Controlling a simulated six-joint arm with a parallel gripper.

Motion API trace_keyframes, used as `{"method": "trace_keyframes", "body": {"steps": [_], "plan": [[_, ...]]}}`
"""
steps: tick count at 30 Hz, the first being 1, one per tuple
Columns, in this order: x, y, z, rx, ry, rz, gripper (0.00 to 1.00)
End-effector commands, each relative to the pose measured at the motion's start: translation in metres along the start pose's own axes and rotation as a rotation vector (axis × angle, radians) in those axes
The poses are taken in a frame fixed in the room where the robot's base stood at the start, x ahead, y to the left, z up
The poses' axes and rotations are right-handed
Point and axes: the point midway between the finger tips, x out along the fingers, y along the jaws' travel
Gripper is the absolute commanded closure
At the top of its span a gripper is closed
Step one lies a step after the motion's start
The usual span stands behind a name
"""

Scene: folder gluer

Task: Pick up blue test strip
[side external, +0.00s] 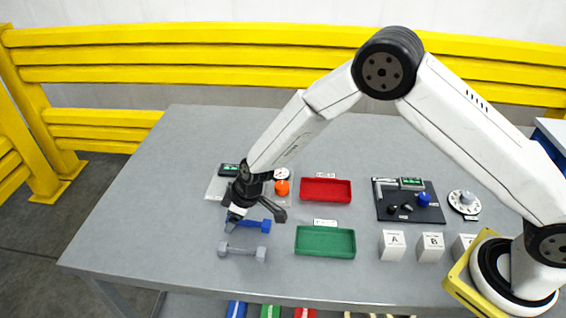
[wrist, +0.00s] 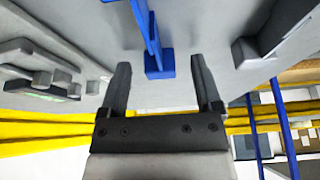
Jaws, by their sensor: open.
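The blue test strip (side external: 255,226) lies on the grey table, a bar with wider blocks at its ends. My gripper (side external: 256,215) is over it, and part of the strip's left end is hidden behind a finger. In the wrist view the blue strip (wrist: 153,40) shows between the two dark fingers of my gripper (wrist: 160,64), which are spread apart. I see room on both sides of the strip, and no finger appears closed on it. I cannot tell the exact height of the fingertips.
A similar grey strip (side external: 242,251) lies just in front of the blue one. A green tray (side external: 325,255) and a red tray (side external: 326,199) stand to the right. An orange ball (side external: 282,187) is behind the gripper. White boxes (side external: 392,246) stand farther right. The table's left side is clear.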

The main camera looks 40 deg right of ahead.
Motion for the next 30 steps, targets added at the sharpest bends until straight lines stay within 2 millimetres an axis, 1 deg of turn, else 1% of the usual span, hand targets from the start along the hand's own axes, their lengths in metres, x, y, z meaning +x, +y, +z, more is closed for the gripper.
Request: {"method": "trace_keyframes", "body": {"steps": [12, 13, 14, 15, 17, 18, 20, 21, 30], "plan": [[-0.0003, 0.0001, -0.0002, 0.0, 0.0, 0.0, 0.18], [-0.0004, 0.0001, -0.0002, 0.0, 0.0, 0.0, 0.24], [-0.0004, 0.0001, -0.0002, 0.0, 0.0, 0.0, 0.34], [-0.0004, 0.0001, -0.0002, 0.0, 0.0, 0.0, 0.46], [-0.0004, 0.0001, -0.0002, 0.0, 0.0, 0.0, 0.65], [-0.0004, 0.0001, -0.0002, 0.0, 0.0, 0.0, 0.78], [-0.0004, 0.0001, -0.0002, 0.0, 0.0, 0.0, 0.97], [-0.0004, 0.0001, -0.0002, 0.0, 0.0, 0.0, 1.0], [-0.0009, 0.0001, -0.0006, 0.0, 0.001, 0.0, 1.0]]}}
